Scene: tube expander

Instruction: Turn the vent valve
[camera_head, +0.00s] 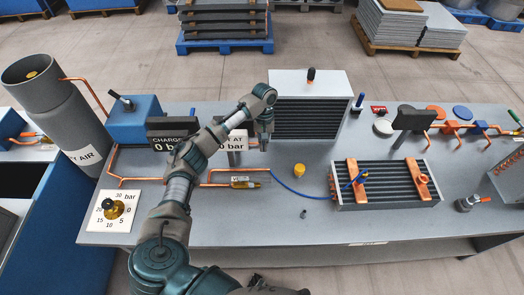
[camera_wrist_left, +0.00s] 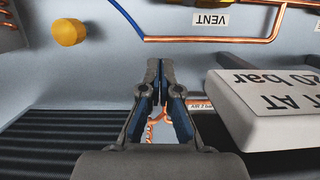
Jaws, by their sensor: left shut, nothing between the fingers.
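My left gripper (camera_head: 264,142) hangs over the bench just in front of the grey finned box. In the left wrist view its fingers (camera_wrist_left: 160,68) are together with nothing between them. A white VENT label (camera_wrist_left: 210,19) lies on the bench beyond the fingertips, beside a copper pipe (camera_wrist_left: 225,39). A round yellow knob (camera_head: 299,170) stands on the bench right of the gripper and apart from it; it also shows in the left wrist view (camera_wrist_left: 68,32). I cannot tell whether this knob is the vent valve. My right gripper is not in view.
A white sign reading "T AT 20 bar" (camera_wrist_left: 275,105) stands close beside the fingers. The finned box (camera_head: 308,115) is behind the gripper. A blue hose (camera_head: 290,186) runs to the finned coil (camera_head: 385,190). A pressure dial (camera_head: 112,210) is at left.

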